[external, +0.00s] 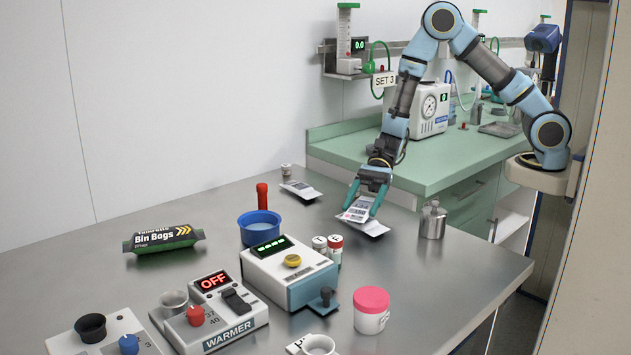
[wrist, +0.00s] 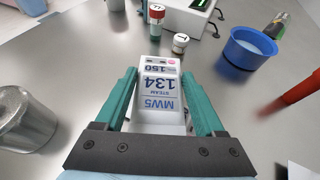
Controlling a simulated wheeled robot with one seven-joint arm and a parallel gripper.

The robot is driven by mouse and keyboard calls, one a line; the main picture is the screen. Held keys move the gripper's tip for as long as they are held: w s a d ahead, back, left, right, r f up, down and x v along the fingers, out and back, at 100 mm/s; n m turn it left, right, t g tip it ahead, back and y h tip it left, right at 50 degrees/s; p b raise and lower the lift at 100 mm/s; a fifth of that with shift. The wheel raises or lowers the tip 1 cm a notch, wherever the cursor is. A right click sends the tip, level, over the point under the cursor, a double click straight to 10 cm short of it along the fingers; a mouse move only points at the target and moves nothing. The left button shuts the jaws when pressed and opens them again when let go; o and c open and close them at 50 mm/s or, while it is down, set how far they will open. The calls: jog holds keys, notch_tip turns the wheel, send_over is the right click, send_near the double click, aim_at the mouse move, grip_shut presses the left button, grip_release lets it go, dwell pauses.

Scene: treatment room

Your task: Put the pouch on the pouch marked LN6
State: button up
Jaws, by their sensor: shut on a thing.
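My gripper (external: 363,203) is shut on a white printed pouch (external: 355,212), just above the steel table. In the wrist view my gripper (wrist: 160,78) has the pouch (wrist: 160,92) between its green fingers, and its print reads MW5, STEAM, 134 and 150. Another pale pouch (external: 374,229) lies on the table directly under the held one and is partly covered by it. I cannot tell whether the two touch. A third pouch (external: 301,189) lies flat further back to the left. I cannot read the marks on either lying pouch, so LN6 is not visible.
A metal canister (external: 433,222) stands close to the right of my gripper. A blue bowl (external: 259,227), a red upright object (external: 262,196), small vials (external: 335,248) and a boxy device (external: 289,268) stand to the left. A pink-lidded jar (external: 371,310) is in front.

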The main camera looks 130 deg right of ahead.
jog(key=shift+f, duration=0.9)
jog(key=o, duration=1.3)
jog(key=b+v, duration=0.1)
jog(key=v, duration=1.1)
jog(key=shift+b, duration=0.4)
